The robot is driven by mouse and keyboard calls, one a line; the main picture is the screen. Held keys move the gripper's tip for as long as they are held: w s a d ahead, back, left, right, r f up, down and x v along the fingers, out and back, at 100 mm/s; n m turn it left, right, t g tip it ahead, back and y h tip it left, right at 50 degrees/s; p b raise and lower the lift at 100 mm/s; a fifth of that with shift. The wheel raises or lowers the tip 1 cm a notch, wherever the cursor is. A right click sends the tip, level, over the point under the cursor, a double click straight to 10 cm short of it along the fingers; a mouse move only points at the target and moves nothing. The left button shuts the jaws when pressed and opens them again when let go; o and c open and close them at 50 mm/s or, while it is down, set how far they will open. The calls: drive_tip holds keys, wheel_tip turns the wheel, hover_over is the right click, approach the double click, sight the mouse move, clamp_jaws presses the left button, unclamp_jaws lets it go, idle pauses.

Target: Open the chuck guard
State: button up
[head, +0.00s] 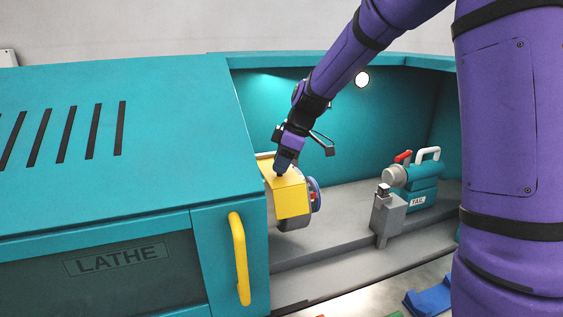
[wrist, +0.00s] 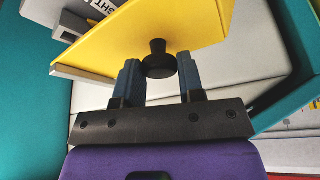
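The chuck guard is a yellow cover (head: 291,196) over the chuck, left of centre in the head view. In the wrist view its yellow face (wrist: 110,48) fills the upper middle, with a black flanged knob (wrist: 158,62) on it. My gripper (head: 281,168) is at the top of the guard in the head view. In the wrist view its two blue fingers (wrist: 162,76) stand apart, one on each side of the knob. The left finger is very close to the knob and a small gap shows at the right one. I cannot tell if either touches it.
The teal lathe housing (head: 110,130) with a yellow handle (head: 240,258) stands to the left. A grey tool post (head: 387,216) and the tailstock (head: 415,183) are to the right on the grey bed. The bed between guard and tool post is clear.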

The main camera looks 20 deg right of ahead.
clamp_jaws()
drive_tip(key=a, duration=0.4)
drive_tip(key=shift+a, duration=0.3)
drive_tip(key=o, duration=0.9)
unclamp_jaws()
drive_tip(key=v, duration=1)
drive_tip(key=shift+d+r, duration=0.25)
drive_tip(key=shift+r, duration=0.1)
drive_tip(key=shift+s, duration=0.15)
drive_tip(key=s+d+m+t+h, duration=0.1)
drive_tip(key=s+m, duration=0.3)
drive_tip(key=s, duration=0.6)
drive_tip(key=s+d+r+m+t+h, duration=0.1)
drive_tip(key=s+d+m, duration=0.3)
drive_tip(key=s, duration=0.7)
drive_tip(key=s+d+r+m+t+h, duration=0.1)
drive_tip(key=s+m, duration=0.4)
drive_tip(key=s, duration=0.5)
drive_tip(key=shift+s+d+m+t+h, duration=0.15)
drive_tip(key=shift+d+m+t+h, duration=0.15)
drive_tip(key=shift+d+h, duration=0.35)
